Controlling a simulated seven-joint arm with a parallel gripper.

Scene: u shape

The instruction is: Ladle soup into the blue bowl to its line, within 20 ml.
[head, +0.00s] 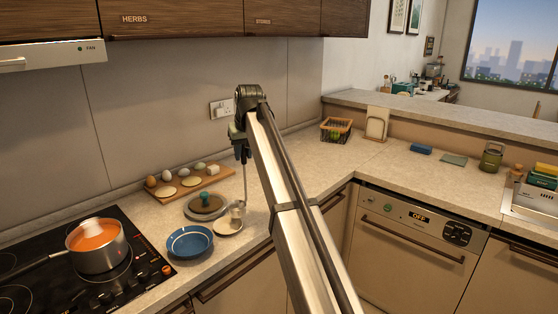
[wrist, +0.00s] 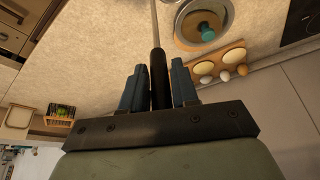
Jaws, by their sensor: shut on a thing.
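My gripper (head: 240,153) is shut on the dark handle of the ladle (wrist: 157,75), which sits between its two blue-grey fingers in the wrist view. The ladle (head: 245,185) hangs nearly upright, its metal cup low over or on a small pale round rest; I cannot tell if they touch. The blue bowl (head: 190,243) stands on the counter just left of the rest. Its line and any soup in it are not clear. The steel pot (head: 103,257) of orange soup (head: 91,237) stands on the black hob, further left.
The pale rest (head: 228,229) lies right of the bowl. A round lid with a teal knob (head: 205,200) lies behind the bowl. A wooden board (head: 189,182) with eggs and flat rounds is behind that. Cabinets (head: 180,20) overhang the back. Counter toward the wire basket (head: 336,130) is clear.

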